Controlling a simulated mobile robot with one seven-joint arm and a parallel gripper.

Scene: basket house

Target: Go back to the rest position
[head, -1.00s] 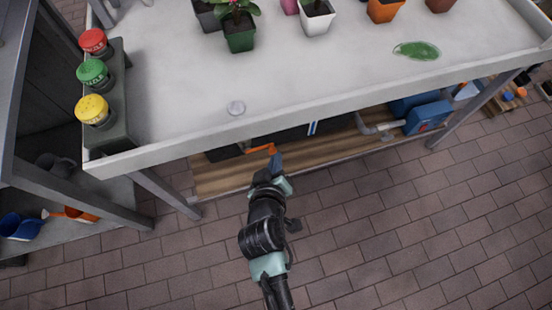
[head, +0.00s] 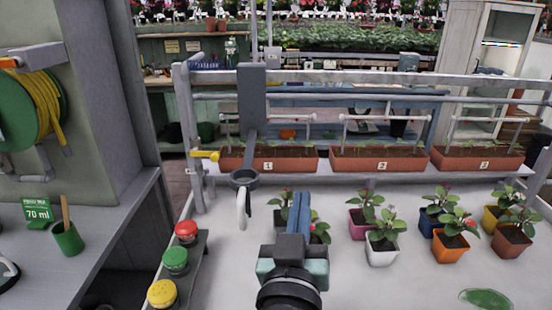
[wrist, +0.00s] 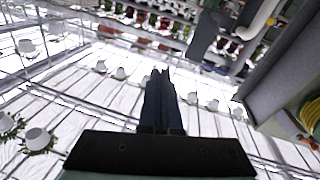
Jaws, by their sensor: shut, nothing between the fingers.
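My gripper (head: 298,214) is in the lower middle of the head view, raised in front of the white table (head: 340,280). Its two blue-grey fingers point up and lie together, with nothing held. In the wrist view the shut fingers (wrist: 160,100) point up toward the bright glass roof, with hanging white pots (wrist: 38,138) around. My gripper hides part of a potted plant with red flowers behind it.
Several potted plants (head: 382,248) stand on the table to the right. Red, green and yellow buttons (head: 175,261) line its left edge. A grey holder with a ring (head: 244,177) stands behind left. Brown planters (head: 268,160) sit on the shelf behind. A green cup (head: 67,238) is far left.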

